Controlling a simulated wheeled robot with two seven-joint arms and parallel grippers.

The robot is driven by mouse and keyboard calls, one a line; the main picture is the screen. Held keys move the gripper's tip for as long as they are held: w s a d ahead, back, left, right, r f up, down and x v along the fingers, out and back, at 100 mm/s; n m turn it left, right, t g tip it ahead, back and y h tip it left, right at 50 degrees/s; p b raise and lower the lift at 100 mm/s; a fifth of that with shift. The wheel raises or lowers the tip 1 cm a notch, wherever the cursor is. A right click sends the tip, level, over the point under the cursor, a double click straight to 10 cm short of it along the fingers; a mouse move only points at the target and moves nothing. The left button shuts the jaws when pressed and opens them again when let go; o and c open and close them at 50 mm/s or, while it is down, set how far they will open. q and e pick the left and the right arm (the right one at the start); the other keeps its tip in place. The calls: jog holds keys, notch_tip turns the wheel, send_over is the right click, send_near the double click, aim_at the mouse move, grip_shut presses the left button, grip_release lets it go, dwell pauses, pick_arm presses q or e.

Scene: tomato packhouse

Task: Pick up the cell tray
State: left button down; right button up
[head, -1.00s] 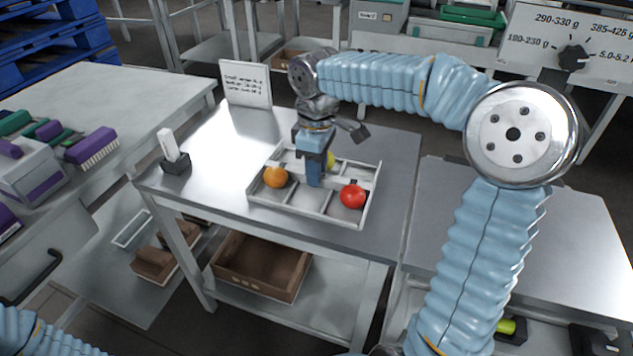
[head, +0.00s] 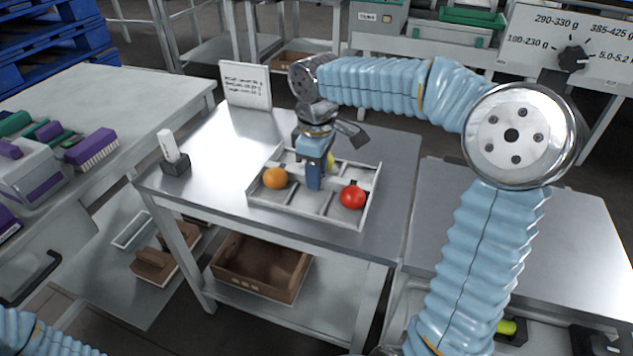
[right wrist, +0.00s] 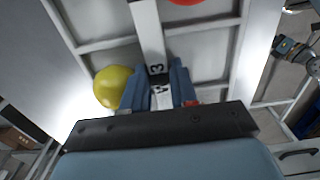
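The cell tray (head: 257,200) is a pale, shallow divided tray lying flat on the metal table. It holds an orange tomato (head: 275,178), a red tomato (head: 352,196) and a yellow tomato, partly hidden behind my gripper in the head view and clear in the right wrist view (right wrist: 112,87). My right gripper (head: 313,184) points down at the tray's middle. In the right wrist view its fingers (right wrist: 158,72) straddle the tray's pale numbered centre bar (right wrist: 148,28), looking open; firm contact is not visible. My left gripper is out of view.
A sign (head: 245,86) and a small dark holder with a white piece (head: 175,163) stand on the table (head: 215,150). A brown crate (head: 258,270) is on the shelf below. Bare tabletop lies left of the tray.

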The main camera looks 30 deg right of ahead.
grip_shut()
jog(key=shift+r, duration=0.1)
